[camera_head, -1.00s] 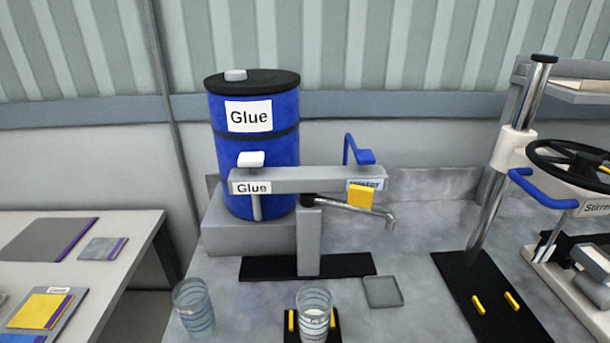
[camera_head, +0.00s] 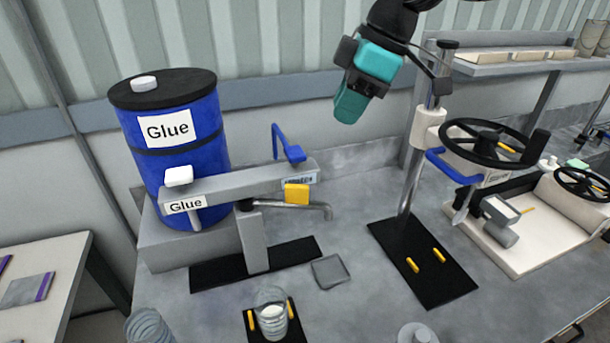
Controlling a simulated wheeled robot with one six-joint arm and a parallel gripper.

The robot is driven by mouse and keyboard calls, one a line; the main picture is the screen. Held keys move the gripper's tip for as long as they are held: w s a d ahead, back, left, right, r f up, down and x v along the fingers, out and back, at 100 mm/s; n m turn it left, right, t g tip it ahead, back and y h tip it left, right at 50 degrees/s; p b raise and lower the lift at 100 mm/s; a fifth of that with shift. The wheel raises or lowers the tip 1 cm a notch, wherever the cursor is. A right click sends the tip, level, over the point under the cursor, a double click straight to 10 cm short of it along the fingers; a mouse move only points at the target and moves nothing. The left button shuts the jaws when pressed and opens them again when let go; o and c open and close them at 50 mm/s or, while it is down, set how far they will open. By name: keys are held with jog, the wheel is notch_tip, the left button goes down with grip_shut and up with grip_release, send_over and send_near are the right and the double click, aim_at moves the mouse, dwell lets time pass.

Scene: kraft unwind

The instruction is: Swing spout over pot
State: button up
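The spout (camera_head: 310,208) is a thin metal pipe under the grey dispenser arm, pointing right with its end bent down. A yellow tab (camera_head: 297,194) sits above it. The likely pot is a clear glass vessel (camera_head: 271,322) with white contents, standing on a black pad between yellow pegs. The spout's tip is right of and behind this vessel, not above it. My gripper (camera_head: 350,104), black and teal, hangs at the upper middle, above and right of the spout and apart from it. Its finger gap does not show clearly.
A blue glue drum (camera_head: 178,135) stands behind the dispenser. A blue lever (camera_head: 290,152) rises from the dispenser arm. A stirrer stand with a black wheel (camera_head: 487,145) is at right. A flat grey tile (camera_head: 330,271) lies below the spout; bench around it is clear.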

aim_at(304, 186)
jog(key=p+x, duration=0.3)
jog(key=x, duration=1.4)
jog(key=shift+d+f+p, duration=0.1)
jog(key=shift+p, duration=0.3)
grip_shut()
